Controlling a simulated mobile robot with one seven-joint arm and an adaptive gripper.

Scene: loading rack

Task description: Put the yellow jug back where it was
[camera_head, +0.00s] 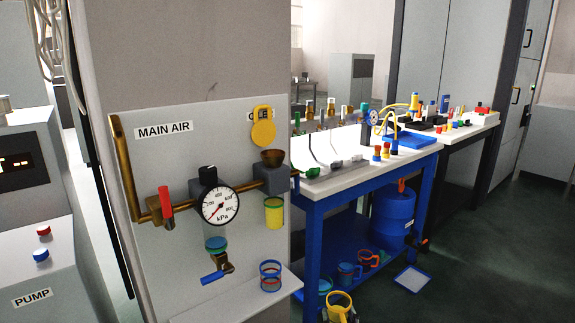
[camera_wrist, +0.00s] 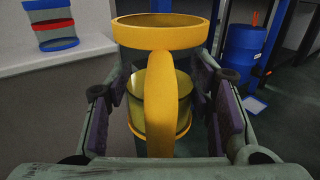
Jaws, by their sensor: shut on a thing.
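The yellow jug (camera_wrist: 160,32) fills the middle of the wrist view, with its thick rim at the top and its handle facing the camera. My gripper (camera_wrist: 165,112) has its purple-padded fingers on both sides of the jug and is shut on it. In the head view the jug (camera_head: 339,301) shows at the bottom edge, in front of the blue bench's lower shelf. It looks upright, and its lower part is cut off there. Whether anything touches its base is hidden.
A blue-and-red jug (camera_head: 270,276) stands on the white ledge (camera_head: 238,300) left of the yellow jug; this jug also shows in the wrist view (camera_wrist: 52,24). More jugs (camera_head: 349,273) and a blue barrel (camera_head: 392,218) are at the blue bench's lower shelf (camera_head: 330,247). A tray (camera_head: 412,279) lies on the floor.

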